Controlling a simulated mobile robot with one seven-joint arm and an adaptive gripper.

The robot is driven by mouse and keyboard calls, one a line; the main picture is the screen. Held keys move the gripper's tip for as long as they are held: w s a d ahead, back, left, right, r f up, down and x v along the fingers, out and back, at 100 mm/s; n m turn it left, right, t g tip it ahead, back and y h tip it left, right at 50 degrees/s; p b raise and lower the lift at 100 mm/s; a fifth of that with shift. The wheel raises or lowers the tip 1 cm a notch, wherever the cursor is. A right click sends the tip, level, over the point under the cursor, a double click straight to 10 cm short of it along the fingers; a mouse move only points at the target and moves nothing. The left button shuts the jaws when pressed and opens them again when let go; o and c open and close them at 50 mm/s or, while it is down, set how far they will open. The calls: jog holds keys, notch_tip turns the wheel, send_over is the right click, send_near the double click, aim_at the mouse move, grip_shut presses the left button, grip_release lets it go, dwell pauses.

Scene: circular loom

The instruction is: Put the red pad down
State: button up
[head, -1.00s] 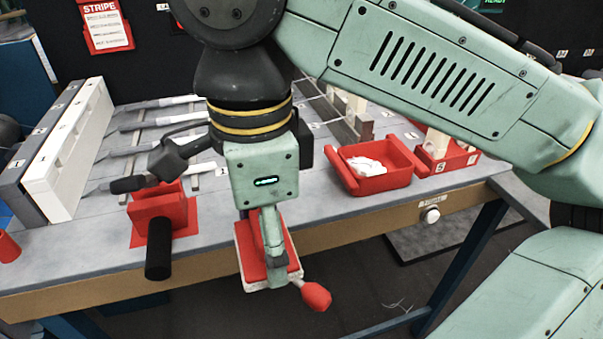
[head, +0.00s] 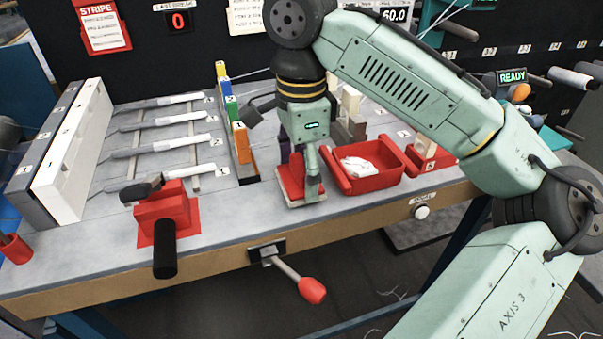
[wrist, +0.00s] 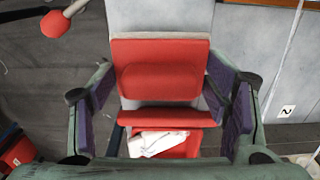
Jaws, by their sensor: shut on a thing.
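The red pad (head: 290,186) has a pale base and is at my gripper (head: 309,176), over the front part of the table, just left of the red tray. In the wrist view, the pad (wrist: 160,80) shows a raised red block on a flat red face, between my two purple-lined fingers. My gripper is shut on the pad. The near finger hides part of it in the head view. I cannot tell whether its base touches the tabletop.
The red tray (head: 384,181) with white cloth stands close on the right. A column of coloured blocks (head: 236,125) stands behind left. A red clamp block (head: 161,212) is farther left. A red-knobbed lever (head: 312,290) juts from the table's front. Tabletop between clamp and pad is clear.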

aim_at(302, 162)
jog(key=shift+f, duration=1)
jog(key=shift+f, duration=0.2)
jog(key=o, duration=1.3)
jog(key=shift+r, duration=0.15)
notch_tip(302, 162, up, 12)
jog(key=shift+r, duration=0.1)
